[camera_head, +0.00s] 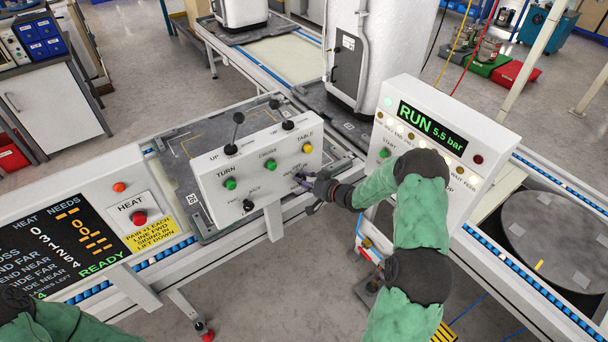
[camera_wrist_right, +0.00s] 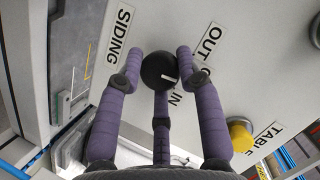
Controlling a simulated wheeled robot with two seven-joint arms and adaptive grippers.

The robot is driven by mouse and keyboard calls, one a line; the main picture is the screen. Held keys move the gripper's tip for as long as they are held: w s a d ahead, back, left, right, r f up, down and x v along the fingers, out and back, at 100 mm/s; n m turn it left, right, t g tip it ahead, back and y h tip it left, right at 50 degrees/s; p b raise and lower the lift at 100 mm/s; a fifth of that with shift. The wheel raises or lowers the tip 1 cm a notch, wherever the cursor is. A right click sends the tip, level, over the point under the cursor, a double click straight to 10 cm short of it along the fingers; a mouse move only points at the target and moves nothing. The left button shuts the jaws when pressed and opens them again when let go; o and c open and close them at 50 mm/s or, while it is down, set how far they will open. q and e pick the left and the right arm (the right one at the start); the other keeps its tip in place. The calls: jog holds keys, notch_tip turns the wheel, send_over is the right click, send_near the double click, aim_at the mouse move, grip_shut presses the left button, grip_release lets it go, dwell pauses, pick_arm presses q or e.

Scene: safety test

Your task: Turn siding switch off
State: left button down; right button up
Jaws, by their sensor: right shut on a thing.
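The siding switch is a round black knob (camera_wrist_right: 158,70) with a short white mark, on a pale panel. Its mark points to the right and slightly down in the right wrist view, towards the side where the OUT and IN labels are. My right gripper (camera_wrist_right: 160,68) has its purple fingers around the knob, shut on it. The SIDING label (camera_wrist_right: 118,37) is left of the knob. In the head view my right gripper (camera_head: 312,188) reaches the lower right of the white control box (camera_head: 215,185) and hides most of the knob. My left gripper is out of view.
A yellow button (camera_wrist_right: 240,133) by the TABLE label is close to my right fingers. The box also carries green buttons (camera_head: 230,184) and black levers (camera_head: 237,120). A white panel (camera_head: 465,120) reading RUN 5,5 bar stands right, behind my right arm.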

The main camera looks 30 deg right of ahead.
jog(key=shift+s+a+f+m+y+p, duration=0.2)
jog(key=shift+f+m+y+p, duration=0.2)
jog(key=shift+m+p, duration=0.2)
jog(key=shift+f, duration=0.1)
jog(key=o, duration=1.1)
jog(key=shift+o, duration=0.2)
jog(key=shift+w+r, duration=0.1)
jog(key=shift+r, duration=0.1)
jog(key=shift+d+r, duration=0.1)
jog(key=shift+d, duration=0.05)
jog(key=v, duration=1.2)
jog(key=shift+f, duration=0.2)
